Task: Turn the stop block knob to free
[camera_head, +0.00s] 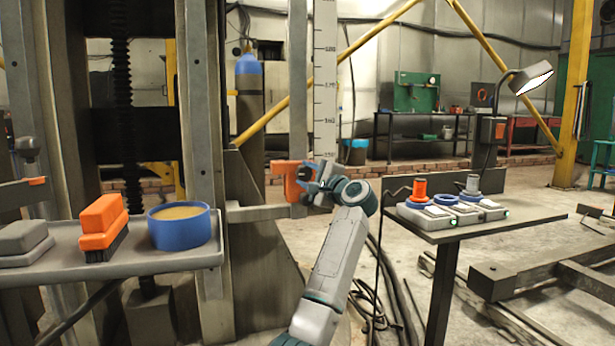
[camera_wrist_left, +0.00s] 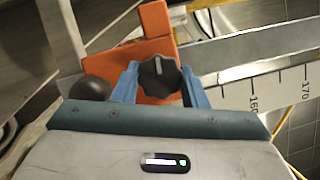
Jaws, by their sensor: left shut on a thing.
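The stop block (camera_head: 281,168) is an orange block on the horizontal boom beside the upright scale, in the middle of the head view. In the left wrist view the orange block (camera_wrist_left: 157,20) shows a dark, lobed knob (camera_wrist_left: 158,76) with a pale pointer line on its face. My left gripper (camera_head: 312,181) is at the block, and its blue fingers (camera_wrist_left: 158,84) are closed on either side of the knob. The pointer line stands nearly upright in the wrist view. I cannot read any free or locked marking. My right gripper is not in view.
A grey shelf (camera_head: 130,262) at left holds an orange brush (camera_head: 102,222) and a blue tub (camera_head: 178,232). A small table (camera_head: 455,232) at right carries chargers and spools. A round dark ball (camera_wrist_left: 90,88) sits left of the knob. Cables lie on the floor.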

